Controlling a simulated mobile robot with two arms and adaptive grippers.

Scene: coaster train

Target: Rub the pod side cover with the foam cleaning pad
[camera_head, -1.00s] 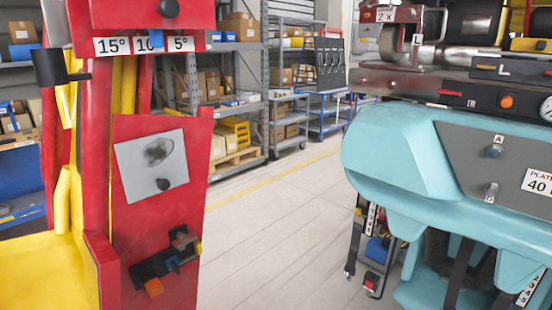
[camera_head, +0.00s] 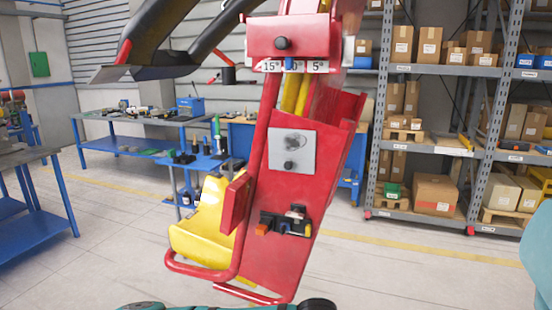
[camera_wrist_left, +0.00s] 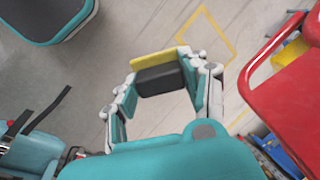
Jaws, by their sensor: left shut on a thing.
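A light grey square plate (camera_head: 291,152) is fixed on the red side panel (camera_head: 276,230) of the pod, in the middle of the head view. It carries a greyish smudge and a dark knob. I take this plate to be the side cover, but I cannot be sure. My left gripper (camera_wrist_left: 160,82) shows in the left wrist view, shut on the foam cleaning pad (camera_wrist_left: 158,79). The pad is a dark grey block with a yellow layer along one edge. It is held over open floor, apart from the red frame (camera_wrist_left: 292,100). My right gripper is not in view.
A yellow seat (camera_head: 205,235) and red tube rails stand beside the panel. Dark curved beams (camera_head: 165,45) hang at upper left. A blue workbench (camera_head: 145,120) and shelving (camera_head: 445,70) stand behind. A teal body (camera_head: 540,255) edges in at right.

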